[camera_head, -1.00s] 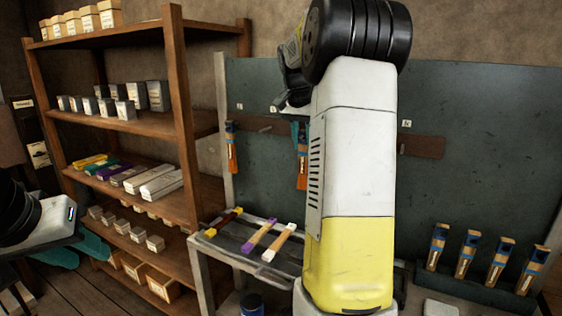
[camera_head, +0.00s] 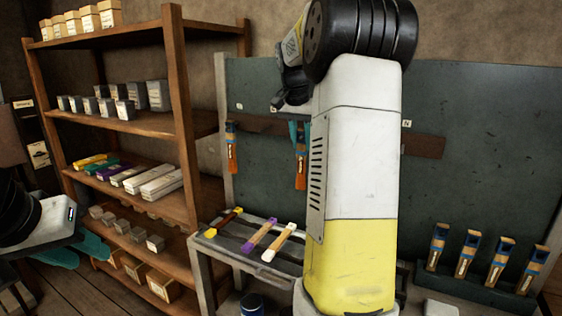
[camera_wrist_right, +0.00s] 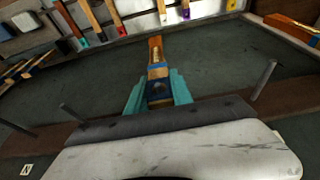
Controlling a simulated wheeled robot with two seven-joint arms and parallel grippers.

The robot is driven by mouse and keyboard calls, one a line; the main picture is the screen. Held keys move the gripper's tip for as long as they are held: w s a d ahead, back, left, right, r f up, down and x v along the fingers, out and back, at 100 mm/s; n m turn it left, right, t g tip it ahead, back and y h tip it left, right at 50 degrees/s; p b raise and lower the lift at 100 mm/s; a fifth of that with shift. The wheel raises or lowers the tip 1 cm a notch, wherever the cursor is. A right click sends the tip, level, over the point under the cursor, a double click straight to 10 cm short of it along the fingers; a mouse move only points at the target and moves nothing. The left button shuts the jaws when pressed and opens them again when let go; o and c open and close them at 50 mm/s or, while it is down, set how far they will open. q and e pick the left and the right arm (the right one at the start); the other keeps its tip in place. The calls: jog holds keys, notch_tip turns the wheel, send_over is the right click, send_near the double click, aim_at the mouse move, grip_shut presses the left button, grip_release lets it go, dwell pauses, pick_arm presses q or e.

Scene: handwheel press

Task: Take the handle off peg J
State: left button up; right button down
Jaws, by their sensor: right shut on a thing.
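My right gripper (camera_wrist_right: 158,90) is shut on an orange-brown handle with a blue band (camera_wrist_right: 156,66); its teal fingers clasp both sides of the handle. In the head view this handle (camera_head: 301,168) hangs upright in front of the board's wooden rail, partly hidden by my right arm. Whether a peg is still inside it is hidden. No label reading J is legible. Another similar handle (camera_head: 231,150) hangs further left on the rail. Bare pegs (camera_wrist_right: 72,114) and (camera_wrist_right: 265,80) stand out on either side in the wrist view. My left gripper (camera_head: 80,250) is open and empty at the far left.
A slatted rack (camera_head: 210,236) below the board carries several coloured handles. A dark holder (camera_head: 480,291) at the right has several upright handles. A wooden shelf (camera_head: 185,110) with boxes stands at the left. My right arm blocks the middle of the board.

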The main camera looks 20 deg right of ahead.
jog(key=shift+s+a+r, duration=0.1)
jog(key=shift+s+a, duration=1.8)
jog(key=shift+a, duration=0.3)
jog(key=shift+s, duration=0.15)
